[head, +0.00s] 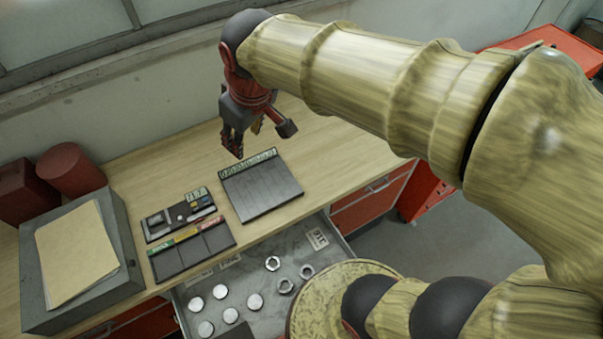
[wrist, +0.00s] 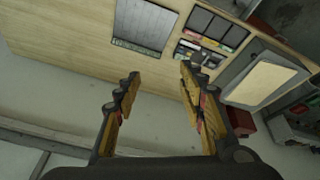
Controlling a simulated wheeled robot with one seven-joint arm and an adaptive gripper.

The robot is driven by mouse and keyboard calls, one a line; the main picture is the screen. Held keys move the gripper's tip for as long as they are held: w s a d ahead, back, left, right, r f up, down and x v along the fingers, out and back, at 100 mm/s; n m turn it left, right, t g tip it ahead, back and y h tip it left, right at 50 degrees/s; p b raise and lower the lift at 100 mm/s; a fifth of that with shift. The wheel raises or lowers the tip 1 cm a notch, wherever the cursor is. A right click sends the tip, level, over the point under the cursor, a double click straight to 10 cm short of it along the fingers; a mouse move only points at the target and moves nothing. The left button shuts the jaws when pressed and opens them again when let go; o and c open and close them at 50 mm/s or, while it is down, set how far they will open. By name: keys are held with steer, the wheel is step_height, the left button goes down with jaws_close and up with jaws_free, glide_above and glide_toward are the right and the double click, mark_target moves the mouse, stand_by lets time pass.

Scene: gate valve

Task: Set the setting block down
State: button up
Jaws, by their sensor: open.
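My gripper (head: 240,148) is above the workbench, behind the dark grey plate with a labelled strip (head: 262,192). In the wrist view my gripper (wrist: 160,76) is open, with nothing between its fingers. I cannot say for sure which thing is the setting block. A small greenish block (head: 197,195) sits at the back right of the dark tray of small parts (head: 158,234), and may be it. The fingers are apart from both the plate and the tray.
A three-part dark tray with coloured labels (head: 195,248) lies at the bench's front. A grey box with a folder (head: 78,250) and a red cylinder (head: 70,170) stand left. The open drawer (head: 262,262) below holds white discs and hex nuts. The bench right of the plate is clear.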

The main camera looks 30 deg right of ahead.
steer(key=s+d+f+m, duration=0.1)
steer(key=s+d+m, duration=0.1)
steer(key=s, duration=0.4)
steer(key=s+d+f+m+t, duration=0.1)
steer(key=s+d+m, duration=0.1)
steer(key=s, duration=0.5)
steer(key=shift+d+m+h, duration=0.3)
steer(key=shift+d, duration=0.55)
steer(key=shift+s+f, duration=0.15)
